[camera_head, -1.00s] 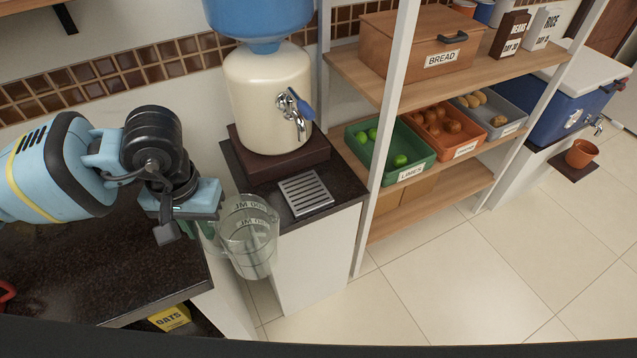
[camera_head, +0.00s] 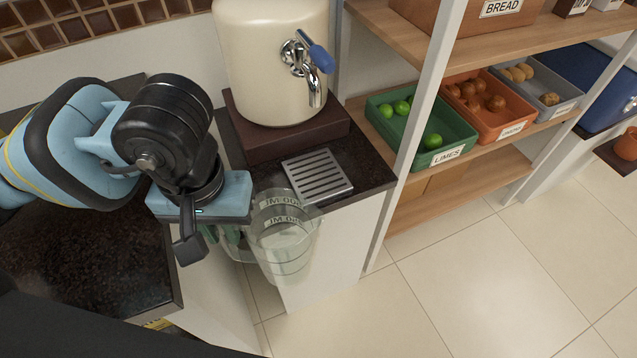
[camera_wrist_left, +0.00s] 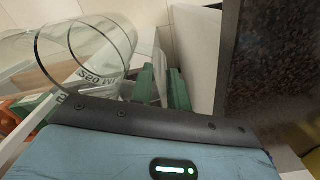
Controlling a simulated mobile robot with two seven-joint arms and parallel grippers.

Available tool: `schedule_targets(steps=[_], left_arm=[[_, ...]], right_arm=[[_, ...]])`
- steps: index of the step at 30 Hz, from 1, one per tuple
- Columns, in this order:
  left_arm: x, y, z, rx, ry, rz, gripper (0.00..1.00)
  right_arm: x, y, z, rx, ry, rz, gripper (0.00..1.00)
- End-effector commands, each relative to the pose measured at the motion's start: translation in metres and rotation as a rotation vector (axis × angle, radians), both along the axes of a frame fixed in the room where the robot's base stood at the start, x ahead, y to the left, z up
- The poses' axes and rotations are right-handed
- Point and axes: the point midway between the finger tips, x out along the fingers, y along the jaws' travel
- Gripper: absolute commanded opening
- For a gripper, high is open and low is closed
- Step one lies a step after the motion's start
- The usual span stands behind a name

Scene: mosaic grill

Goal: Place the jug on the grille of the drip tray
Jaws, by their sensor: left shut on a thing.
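The clear jug (camera_head: 284,245), with printed markings, hangs in the air in front of the dispenser's stand, a little in front of and below the grille as seen in the head view. My left gripper (camera_head: 232,243) is shut on it at its left side, where the handle is mostly hidden. In the left wrist view the jug's round rim (camera_wrist_left: 85,55) lies left of the green fingers (camera_wrist_left: 162,88). The drip tray's slotted metal grille (camera_head: 317,177) lies bare on the dark stand top below the tap (camera_head: 303,62). My right gripper is not in view.
A cream water dispenser (camera_head: 268,65) stands on a brown block (camera_head: 285,138) behind the grille. A white shelf post (camera_head: 428,130) rises right of the stand. Shelves hold a green limes crate (camera_head: 421,133) and others. A dark counter (camera_head: 85,255) lies left, with a gap before the stand.

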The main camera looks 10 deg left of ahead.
Motion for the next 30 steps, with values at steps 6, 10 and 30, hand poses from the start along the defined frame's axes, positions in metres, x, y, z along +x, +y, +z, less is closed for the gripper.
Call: schedule_targets(steps=[6,10,30], left_arm=[[-0.002,-0.004,-0.009,-0.004,-0.001,0.031,0.0],[-0.003,-0.004,-0.008,-0.003,-0.001,0.04,0.0],[0.043,0.022,-0.01,-0.002,-0.002,0.05,0.0]], right_arm=[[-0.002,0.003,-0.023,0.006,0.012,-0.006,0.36],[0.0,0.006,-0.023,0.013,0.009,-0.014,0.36],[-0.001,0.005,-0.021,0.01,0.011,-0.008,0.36]])
